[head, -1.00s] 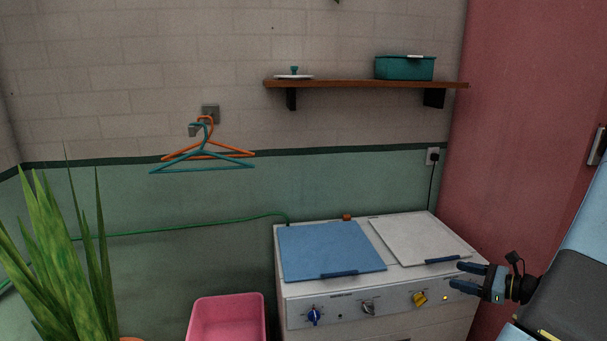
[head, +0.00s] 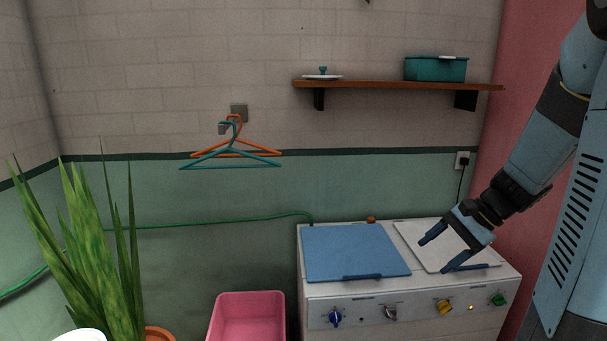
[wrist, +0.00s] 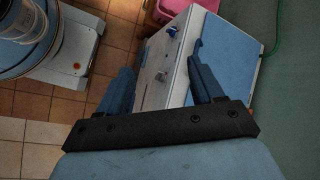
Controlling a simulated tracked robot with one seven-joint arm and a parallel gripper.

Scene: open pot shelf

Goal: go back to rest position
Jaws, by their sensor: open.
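My gripper (head: 440,255) is open and empty. In the head view it hangs at the end of my blue arm, in front of the right, white lid of the white appliance (head: 370,292). In the wrist view its two blue fingers (wrist: 160,88) are spread apart with nothing between them. The appliance (wrist: 172,60) shows beyond the fingers, with floor tiles to the left. I cannot tell the exact height of my gripper above the lid.
A shelf (head: 390,84) on the wall holds a teal box (head: 436,69) and a white lid with a teal knob (head: 323,75). Hangers (head: 232,152) hang on a wall hook. A pink tub (head: 247,318) and a plant (head: 90,255) stand to the left. A green hose (head: 210,222) runs along the wall.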

